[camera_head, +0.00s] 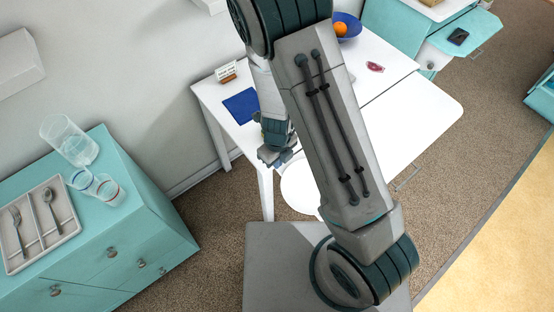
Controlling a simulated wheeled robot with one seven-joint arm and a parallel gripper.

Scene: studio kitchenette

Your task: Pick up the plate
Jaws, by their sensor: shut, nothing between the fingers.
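I cannot make out a plate for certain. A white round shape (298,187), partly hidden by my arm, shows below the table's near edge; it could be a stool seat. A blue bowl (349,29) with an orange (340,29) in it stands at the table's far end. My gripper (272,157) is small in the view, shut and empty, pointing down at the table's near left edge. My arm hides much of the table's middle.
The white table (385,123) holds a blue cloth (241,106), a small card holder (226,72) and a small red item (375,67). A teal cabinet (127,233) at left carries a cutlery tray (71,229), a pitcher (69,140) and glasses (109,190).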

